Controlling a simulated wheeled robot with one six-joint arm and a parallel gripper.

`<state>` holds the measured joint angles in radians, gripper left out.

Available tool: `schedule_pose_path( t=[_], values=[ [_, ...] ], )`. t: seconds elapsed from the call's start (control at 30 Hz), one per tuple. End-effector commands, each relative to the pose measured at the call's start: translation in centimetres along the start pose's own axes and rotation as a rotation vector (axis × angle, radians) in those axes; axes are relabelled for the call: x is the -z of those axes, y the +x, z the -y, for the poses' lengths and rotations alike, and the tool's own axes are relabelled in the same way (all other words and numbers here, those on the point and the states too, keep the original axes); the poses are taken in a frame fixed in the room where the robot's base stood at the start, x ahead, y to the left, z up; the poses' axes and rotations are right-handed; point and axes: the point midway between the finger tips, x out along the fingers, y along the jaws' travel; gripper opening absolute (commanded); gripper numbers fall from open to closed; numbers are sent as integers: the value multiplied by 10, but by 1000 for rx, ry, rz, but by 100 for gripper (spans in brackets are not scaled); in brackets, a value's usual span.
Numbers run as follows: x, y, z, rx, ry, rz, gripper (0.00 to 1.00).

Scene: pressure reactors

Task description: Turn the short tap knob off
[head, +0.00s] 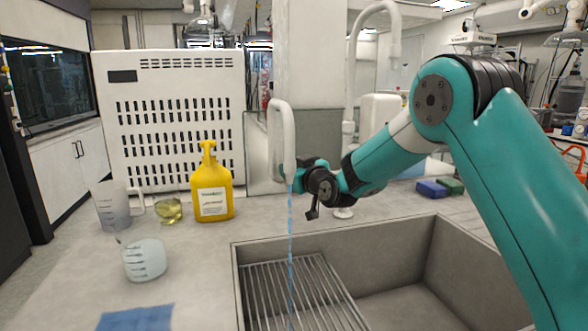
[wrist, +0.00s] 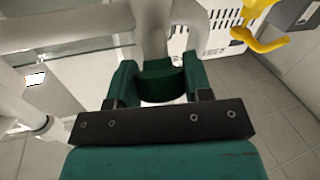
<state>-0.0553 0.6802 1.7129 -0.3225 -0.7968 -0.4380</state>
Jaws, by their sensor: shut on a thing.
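The short tap (head: 282,140) is white with a looped spout, and a thin blue stream of water (head: 290,235) falls from it into the sink. My gripper (head: 298,175) is at the lower right of this tap, by its base. In the wrist view my gripper (wrist: 162,76) has a green jaw on each side of a dark green rounded piece, which looks like the tap knob (wrist: 164,85), and is shut on it. The white tap pipe (wrist: 155,30) rises just beyond. In the head view my gripper hides the knob.
The sink (head: 400,240) with a metal rack (head: 300,285) lies below my arm. A taller white tap (head: 350,100) stands close to the right. A yellow bottle (head: 213,195), beakers (head: 143,258) and a blue cloth (head: 137,318) are on the left counter.

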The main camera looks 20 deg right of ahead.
Motion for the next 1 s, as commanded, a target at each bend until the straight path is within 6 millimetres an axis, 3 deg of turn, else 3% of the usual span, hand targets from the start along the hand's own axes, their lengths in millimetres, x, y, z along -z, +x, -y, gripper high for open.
schedule_pose_path(
  t=[0.37, 0.7, 1.0],
  values=[
    [1, 0, 4, -121, 87, -3, 22],
    [-9, 0, 7, -368, 263, -7, 22],
    [-4, 1, 5, -577, 412, -4, 22]
  ],
)
